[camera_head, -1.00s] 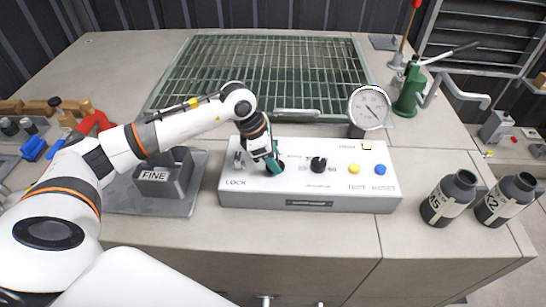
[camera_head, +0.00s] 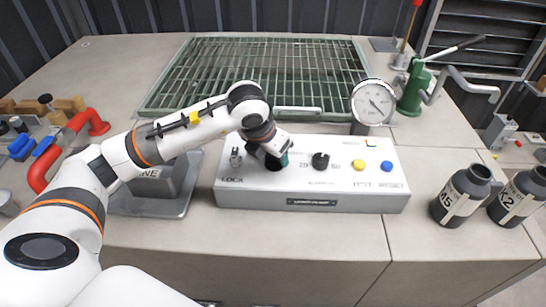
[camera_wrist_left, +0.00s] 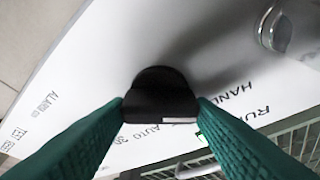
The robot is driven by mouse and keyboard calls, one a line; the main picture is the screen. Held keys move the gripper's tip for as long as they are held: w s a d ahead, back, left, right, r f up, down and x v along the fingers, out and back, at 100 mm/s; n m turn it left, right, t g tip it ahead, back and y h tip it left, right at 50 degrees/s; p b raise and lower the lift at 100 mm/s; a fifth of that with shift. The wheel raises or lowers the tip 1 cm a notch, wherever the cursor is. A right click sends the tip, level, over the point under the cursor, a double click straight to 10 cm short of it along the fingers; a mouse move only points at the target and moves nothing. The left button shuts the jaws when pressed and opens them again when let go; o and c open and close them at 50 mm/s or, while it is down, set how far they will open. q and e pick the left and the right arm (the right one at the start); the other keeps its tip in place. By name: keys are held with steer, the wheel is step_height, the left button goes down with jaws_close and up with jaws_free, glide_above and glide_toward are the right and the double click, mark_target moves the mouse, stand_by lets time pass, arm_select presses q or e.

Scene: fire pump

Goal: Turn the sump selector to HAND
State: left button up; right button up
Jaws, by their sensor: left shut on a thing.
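The white control box (camera_head: 240,197) sits on the bench and carries the black selector knob (camera_head: 275,165), mostly hidden in the head view by my left gripper (camera_head: 279,160). In the left wrist view, the black knob (camera_wrist_left: 160,88) sits between the green fingertips of my left gripper (camera_wrist_left: 160,108), which are shut on its sides. A white mark shows on the knob's lower right edge. Printed HAND lettering (camera_wrist_left: 232,100) lies right of the knob and AUTO lettering below it. I cannot tell exactly which position the mark points to. My right gripper is not in view.
A second black knob (camera_head: 320,161), yellow button (camera_head: 358,165) and blue button (camera_head: 386,167) are to the right on the box. A metal key switch (camera_head: 236,157) is to the left. A gauge (camera_head: 373,102) stands behind. Two dark bottles (camera_head: 460,194) stand at right.

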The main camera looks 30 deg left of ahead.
arm_select(q)
steer(key=shift+n, duration=0.5)
steer(key=shift+r+y, duration=0.1)
steer(key=shift+y, duration=0.2)
steer(key=o, duration=1)
steer(key=shift+b, duration=0.3)
steer(key=v, duration=1.2)
steer(key=shift+b, duration=0.3)
